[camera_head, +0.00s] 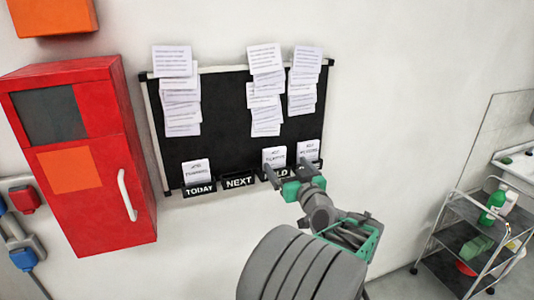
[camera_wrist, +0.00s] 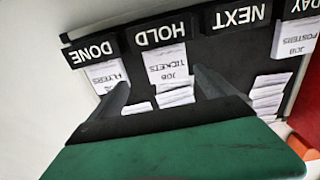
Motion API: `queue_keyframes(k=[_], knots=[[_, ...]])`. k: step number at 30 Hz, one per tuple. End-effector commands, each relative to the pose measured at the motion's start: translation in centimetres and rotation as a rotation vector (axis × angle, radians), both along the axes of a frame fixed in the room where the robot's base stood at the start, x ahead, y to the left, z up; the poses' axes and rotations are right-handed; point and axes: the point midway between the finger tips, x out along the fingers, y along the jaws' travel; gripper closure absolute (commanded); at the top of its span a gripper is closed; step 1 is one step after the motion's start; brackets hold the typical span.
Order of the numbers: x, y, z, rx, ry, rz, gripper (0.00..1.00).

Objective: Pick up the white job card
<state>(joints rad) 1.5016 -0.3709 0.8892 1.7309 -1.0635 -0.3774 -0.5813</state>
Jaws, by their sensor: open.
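Three white job cards stand in labelled pockets along the bottom of a black board. The tickets card (camera_head: 274,157) is in the HOLD pocket (camera_wrist: 160,34), and it also shows in the wrist view (camera_wrist: 168,62). The posters card (camera_head: 196,172) is in the TODAY pocket (camera_head: 199,190). A third card (camera_head: 308,150) is in the DONE pocket (camera_wrist: 93,53). My gripper (camera_head: 286,168) is open in front of the HOLD pocket. In the wrist view its fingers (camera_wrist: 160,80) appear on either side of the tickets card, with nothing gripped. Whether they touch it cannot be told.
The NEXT pocket (camera_head: 239,181) shows no card. Several paper sheets hang on the black board (camera_head: 222,110) above the pockets. A red cabinet (camera_head: 90,190) stands close at the left. A shelf trolley (camera_head: 460,240) stands at the right. The wall between is bare.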

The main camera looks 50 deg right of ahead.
Motion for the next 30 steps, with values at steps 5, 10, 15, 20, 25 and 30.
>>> queue_keyframes(k=[5,10,15,20,25,30], knots=[[3.1,-0.5,0.3,0.003,0.001,0.021,0.06],[6.1,-1.6,0.6,0.004,0.002,0.026,0.06],[7.3,-2.5,0.3,0.002,0.002,0.021,0.06],[7.2,-2.6,0.2,0.002,0.002,0.019,0.06],[7.1,-2.7,0.2,0.002,0.002,0.017,0.19],[7.1,-2.7,0.2,0.002,0.002,0.017,0.33]])
